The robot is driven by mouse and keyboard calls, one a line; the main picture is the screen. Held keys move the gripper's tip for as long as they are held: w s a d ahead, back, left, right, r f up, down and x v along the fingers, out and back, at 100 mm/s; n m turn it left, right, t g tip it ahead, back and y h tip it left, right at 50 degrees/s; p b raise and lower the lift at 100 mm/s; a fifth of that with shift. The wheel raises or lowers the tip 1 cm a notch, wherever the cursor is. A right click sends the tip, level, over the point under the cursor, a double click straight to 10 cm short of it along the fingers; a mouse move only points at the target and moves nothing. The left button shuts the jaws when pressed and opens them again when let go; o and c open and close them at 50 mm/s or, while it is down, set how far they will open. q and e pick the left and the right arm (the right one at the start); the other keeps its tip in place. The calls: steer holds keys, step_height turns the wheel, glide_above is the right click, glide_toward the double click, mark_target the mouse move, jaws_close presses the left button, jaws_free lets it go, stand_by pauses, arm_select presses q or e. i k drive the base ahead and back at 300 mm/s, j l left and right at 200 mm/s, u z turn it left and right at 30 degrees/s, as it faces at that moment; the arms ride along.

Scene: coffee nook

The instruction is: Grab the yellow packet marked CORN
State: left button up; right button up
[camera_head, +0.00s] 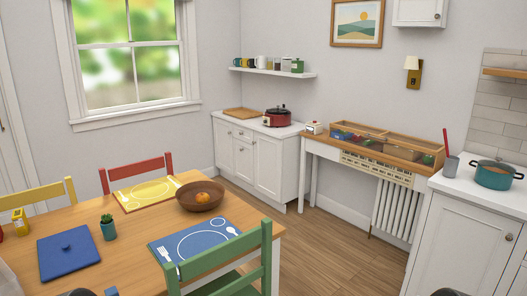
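A small yellow packet (20,222) stands upright on the left part of the wooden dining table, near the picture's left edge. Its marking is too small to read, so I cannot confirm CORN on it. Neither gripper shows clearly. Only small dark rounded parts, likely of my arms, poke in at the bottom edge, well away from the packet.
The table (136,250) also bears a potted plant (108,228), a brown bowl (200,197) with an orange item, a yellow placemat (148,193) and a blue placemat (194,246). Red, yellow and green chairs surround it. Open floor (320,250) lies right, before the counters.

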mark_target(19, 220)
steer(key=u, duration=1.55)
steer(key=i+j+u, duration=0.35)
steer(key=u, duration=0.25)
steer(key=i+j+u, duration=0.3)
steer(key=u, duration=0.2)
steer(key=i+j+u, duration=0.2)
steer(key=u, duration=0.3)
steer(key=i+j+u, duration=0.15)
steer(key=i+u, duration=0.15)
steer(key=i, duration=0.15)
steer(key=i+j+u, duration=0.1)
steer(key=i+u, duration=0.2)
steer(key=i, duration=0.15)
steer(key=i+z, duration=0.75)
steer(key=i, duration=0.15)
steer(key=i+j+z, duration=0.2)
steer(key=i+z, duration=0.2)
steer(key=i+l+z, duration=0.4)
steer(key=i, duration=0.2)
steer(key=i+z, duration=0.45)
steer(key=i, duration=0.15)
steer(key=i+j+z, duration=0.1)
steer(key=i+z, duration=0.3)
steer(key=i, duration=0.25)
steer(key=i+j+z, duration=0.1)
steer(key=i+z, duration=0.2)
steer(key=i, duration=0.15)
steer(key=i+j+z, duration=0.15)
steer(key=i+z, duration=0.15)
steer(key=i, duration=0.15)
